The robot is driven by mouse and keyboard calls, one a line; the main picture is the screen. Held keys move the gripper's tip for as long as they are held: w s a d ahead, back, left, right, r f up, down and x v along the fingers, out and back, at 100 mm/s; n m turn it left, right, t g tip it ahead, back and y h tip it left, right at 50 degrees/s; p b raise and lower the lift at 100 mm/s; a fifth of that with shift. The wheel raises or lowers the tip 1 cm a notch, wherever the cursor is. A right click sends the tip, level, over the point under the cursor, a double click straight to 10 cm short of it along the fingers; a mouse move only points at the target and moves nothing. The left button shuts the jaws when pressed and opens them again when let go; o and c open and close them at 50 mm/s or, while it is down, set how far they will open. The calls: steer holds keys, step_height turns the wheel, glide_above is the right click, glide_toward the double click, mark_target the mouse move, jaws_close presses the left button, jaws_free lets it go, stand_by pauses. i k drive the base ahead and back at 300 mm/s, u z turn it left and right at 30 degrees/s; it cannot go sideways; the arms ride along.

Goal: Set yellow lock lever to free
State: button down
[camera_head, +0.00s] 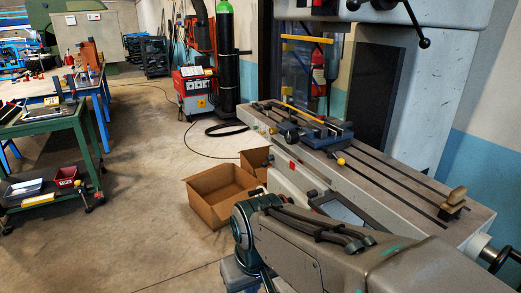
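A milling machine table (392,180) with long dark slots runs across the right side. A small yellow ball knob (341,161) shows at its near edge, just in front of a blue-grey vise (318,134). I cannot tell whether this knob belongs to the lock lever, or which position it is in. A thin yellow bar (296,105) lies behind the vise. A yellow horizontal handle (307,39) shows higher up, in front of a clear panel. My arm fills the lower right foreground and hides part of the machine below the table. My gripper is not in view.
Open cardboard boxes (222,194) stand on the floor left of the machine. A wooden-topped block (454,201) sits on the table's right end, near a black handwheel (497,258). A red welder (194,88) and workbenches are farther left. The middle floor is clear.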

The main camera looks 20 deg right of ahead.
mark_target(331, 154)
steer(key=z, duration=0.1)
steer(key=i, duration=0.85)
steer(key=z, duration=0.5)
